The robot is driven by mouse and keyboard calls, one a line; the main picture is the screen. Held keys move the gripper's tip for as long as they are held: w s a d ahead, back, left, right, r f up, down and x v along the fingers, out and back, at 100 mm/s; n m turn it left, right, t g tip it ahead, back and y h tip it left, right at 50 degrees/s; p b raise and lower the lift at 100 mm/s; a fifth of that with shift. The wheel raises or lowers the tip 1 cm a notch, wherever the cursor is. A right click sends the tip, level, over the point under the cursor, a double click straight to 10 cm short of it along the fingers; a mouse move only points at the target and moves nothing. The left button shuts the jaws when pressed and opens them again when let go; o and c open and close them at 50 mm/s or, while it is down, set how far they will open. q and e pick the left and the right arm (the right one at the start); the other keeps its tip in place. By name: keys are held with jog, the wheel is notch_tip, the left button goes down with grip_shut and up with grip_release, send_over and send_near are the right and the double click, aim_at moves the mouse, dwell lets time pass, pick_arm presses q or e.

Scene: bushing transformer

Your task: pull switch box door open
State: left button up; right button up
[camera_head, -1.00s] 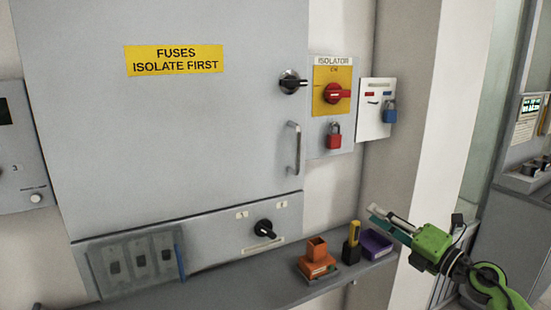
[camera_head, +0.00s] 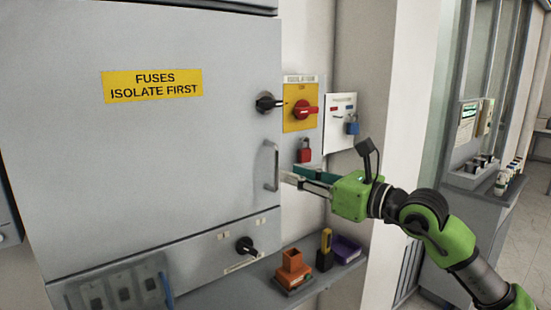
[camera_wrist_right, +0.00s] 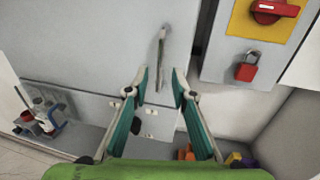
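The grey switch box door (camera_head: 140,160) looks flush and closed, with a yellow "FUSES ISOLATE FIRST" label. Its vertical metal handle (camera_head: 271,166) is near the right edge. My right gripper (camera_head: 287,177) is just right of the handle, its fingers pointing at it. In the right wrist view the gripper (camera_wrist_right: 160,76) is open, and the handle (camera_wrist_right: 161,60) shows upright between its two fingertips. I cannot tell whether a finger touches it. A black knob (camera_head: 268,103) is on the door's edge above the handle. My left gripper is out of view.
A red isolator switch (camera_head: 305,110) on a yellow plate and a red padlock (camera_head: 304,151) are right of the door. Below, a ledge (camera_head: 235,290) holds an orange block (camera_head: 292,267), a yellow-black item (camera_head: 325,251) and a purple bin (camera_head: 346,250).

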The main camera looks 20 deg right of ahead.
aim_at(276, 186)
jog(key=shift+p+x, duration=1.1)
jog(key=shift+x, duration=2.05)
jog(key=shift+c, duration=0.5)
grip_shut()
